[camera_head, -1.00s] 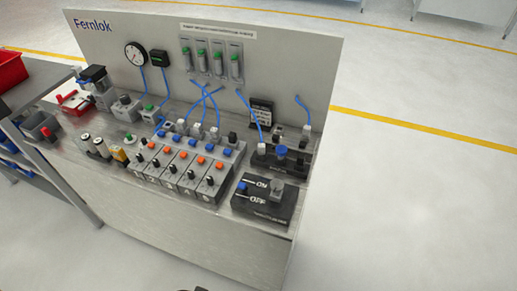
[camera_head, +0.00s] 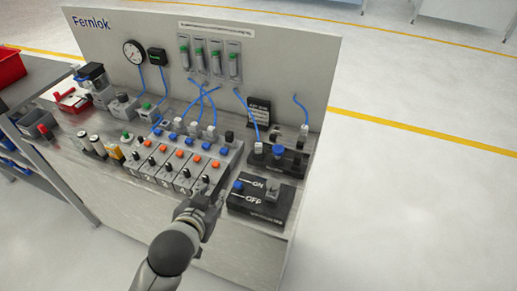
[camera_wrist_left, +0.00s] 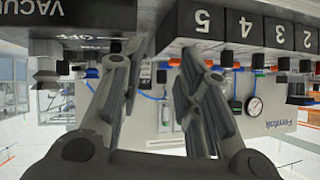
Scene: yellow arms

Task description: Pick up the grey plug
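A grey plug-like piece (camera_head: 273,190) stands upright on the black ON/OFF block (camera_head: 262,213) at the front right of the bench, right of a blue knob (camera_head: 238,186). My left gripper (camera_head: 217,185) is over the gap between the numbered valve row and this block, left of the grey piece and apart from it. In the left wrist view, which is upside down, its two fingers (camera_wrist_left: 155,62) are spread with nothing held between them. A dark grey shape (camera_wrist_left: 45,72) hangs at the left there; I cannot tell surely whether it is the same piece. My right gripper is not in view.
Numbered valves with orange and black knobs (camera_head: 188,172) stand close left of the gripper. Behind the block is a black manifold (camera_head: 280,160) with a blue knob and a hose. A tall back panel (camera_head: 285,65) closes the bench's rear. Floor is free at right.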

